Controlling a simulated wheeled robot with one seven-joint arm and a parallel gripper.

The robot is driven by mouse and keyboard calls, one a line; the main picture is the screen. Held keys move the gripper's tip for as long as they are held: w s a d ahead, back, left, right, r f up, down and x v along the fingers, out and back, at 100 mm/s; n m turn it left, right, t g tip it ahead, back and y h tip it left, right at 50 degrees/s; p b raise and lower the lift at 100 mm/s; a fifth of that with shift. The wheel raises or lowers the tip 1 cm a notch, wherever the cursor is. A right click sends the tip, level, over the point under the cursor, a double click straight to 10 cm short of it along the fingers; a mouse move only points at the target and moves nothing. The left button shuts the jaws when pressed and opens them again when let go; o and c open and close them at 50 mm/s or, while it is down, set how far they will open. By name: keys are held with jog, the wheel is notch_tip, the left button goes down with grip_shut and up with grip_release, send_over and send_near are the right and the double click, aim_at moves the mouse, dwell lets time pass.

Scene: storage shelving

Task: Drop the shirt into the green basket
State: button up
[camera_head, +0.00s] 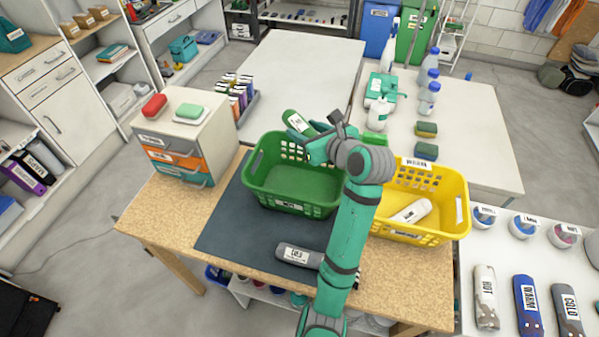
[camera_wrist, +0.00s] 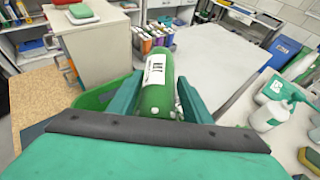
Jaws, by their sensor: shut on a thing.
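My gripper (camera_head: 308,132) is shut on a green rolled shirt (camera_head: 294,120) with a white label. In the wrist view the shirt (camera_wrist: 158,98) stands between the two teal fingers, its label too small to read surely. The green basket (camera_head: 290,207) sits on the dark mat, and its inside looks empty. My gripper holds the shirt above the basket's back right rim. My arm hides the basket's right side. Part of the basket (camera_wrist: 92,98) shows at the left of the wrist view, beside and below the fingers.
A yellow basket (camera_head: 425,236) with a white rolled shirt (camera_head: 411,211) stands to the right. A grey rolled shirt (camera_head: 299,256) lies on the dark mat (camera_head: 225,225) in front. A drawer unit (camera_head: 185,140) stands left. Bottles and sponges occupy the table behind right.

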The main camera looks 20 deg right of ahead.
jog(key=shift+f, duration=2.55)
jog(key=o, duration=1.2)
jog(key=v, duration=1.1)
jog(key=shift+a, duration=0.1)
